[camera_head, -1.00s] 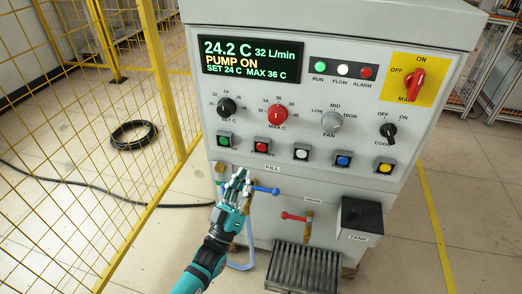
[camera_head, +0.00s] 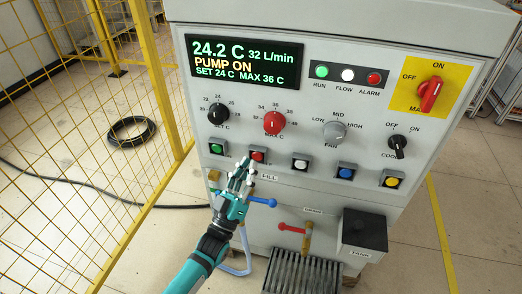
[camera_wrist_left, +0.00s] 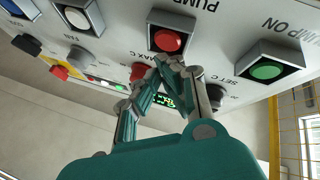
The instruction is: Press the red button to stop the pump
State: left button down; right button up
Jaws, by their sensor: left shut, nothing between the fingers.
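The red button (camera_head: 258,156) sits in a dark square housing on the grey panel, between the green and white buttons. It also shows in the left wrist view (camera_wrist_left: 167,40), just beyond my fingertips. My left gripper (camera_head: 244,165) is shut and empty, with its fingertips just below and left of the red button in the head view. In the left wrist view the gripper (camera_wrist_left: 165,62) points at the button's lower edge; whether it touches cannot be told. The display (camera_head: 245,62) reads PUMP ON. My right gripper is not in view.
The green button (camera_head: 217,148) and white button (camera_head: 300,163) flank the red one. The red MAX C knob (camera_head: 273,123) is above it. A blue-handled valve (camera_head: 262,202) is below, near my gripper. A yellow mesh fence (camera_head: 160,90) stands left.

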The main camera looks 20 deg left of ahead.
pick_arm(q)
jog(key=shift+w+r, duration=0.15)
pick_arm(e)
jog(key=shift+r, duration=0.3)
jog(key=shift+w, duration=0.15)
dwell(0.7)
pick_arm(q)
jog(key=shift+w, duration=0.15)
jog(key=shift+w, duration=0.4)
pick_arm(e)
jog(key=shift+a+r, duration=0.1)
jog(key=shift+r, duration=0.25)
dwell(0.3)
